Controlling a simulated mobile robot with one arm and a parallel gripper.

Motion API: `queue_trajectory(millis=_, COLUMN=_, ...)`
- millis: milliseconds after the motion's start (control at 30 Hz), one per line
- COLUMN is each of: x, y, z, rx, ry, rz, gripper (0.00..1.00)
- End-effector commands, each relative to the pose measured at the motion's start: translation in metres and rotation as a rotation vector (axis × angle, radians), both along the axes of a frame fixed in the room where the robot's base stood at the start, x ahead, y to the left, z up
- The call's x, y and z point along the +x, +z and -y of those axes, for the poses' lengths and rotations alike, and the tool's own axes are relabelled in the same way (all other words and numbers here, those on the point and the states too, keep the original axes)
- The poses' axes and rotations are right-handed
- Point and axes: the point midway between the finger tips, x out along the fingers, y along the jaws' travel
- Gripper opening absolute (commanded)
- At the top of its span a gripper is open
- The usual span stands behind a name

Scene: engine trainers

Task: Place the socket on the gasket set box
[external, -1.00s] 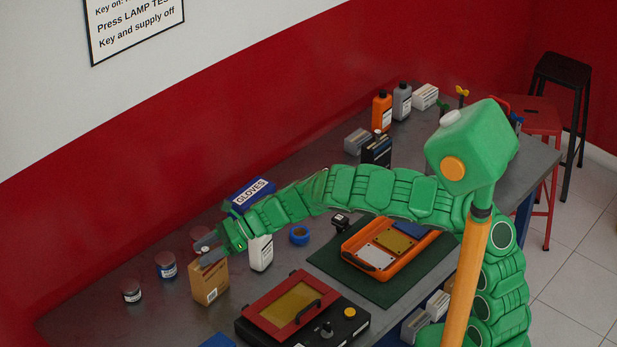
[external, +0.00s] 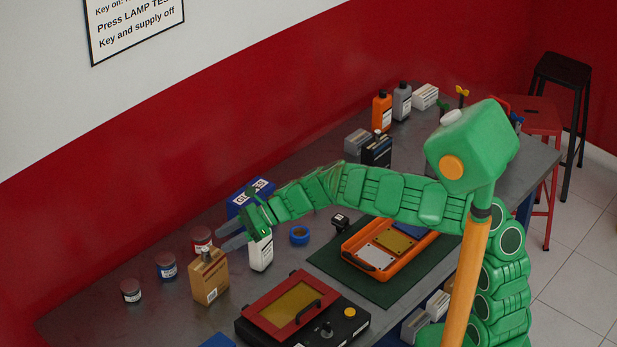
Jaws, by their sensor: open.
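The tan cardboard box (external: 210,284), which looks like the gasket set box, stands upright on the bench. A small dark grey piece, apparently the socket (external: 206,254), rests on top of it. My gripper (external: 226,236) is open, with its grey fingers just to the upper right of the box and apart from the small piece. Its fingers pass in front of part of the bench near the red-labelled jar. The view is too small to show the socket's exact shape or the box's print.
A white bottle (external: 261,254) stands right of the box, close under my gripper. A blue gloves box (external: 241,200) is behind it. A red-lidded panel (external: 289,306) lies in front.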

Motion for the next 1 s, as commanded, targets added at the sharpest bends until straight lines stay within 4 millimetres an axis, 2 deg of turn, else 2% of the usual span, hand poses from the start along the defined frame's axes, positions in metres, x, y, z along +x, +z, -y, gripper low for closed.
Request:
queue_trajectory(millis=200, x=0.010, y=0.010, z=0.023, rx=-0.001, ry=-0.005, rz=0.003, gripper=0.54)
queue_trajectory(millis=433, x=0.014, y=0.017, z=0.038, rx=0.000, ry=-0.001, rz=0.002, gripper=0.54)
queue_trajectory(millis=1000, x=0.015, y=0.019, z=0.043, rx=0.000, ry=-0.001, rz=0.001, gripper=0.54)
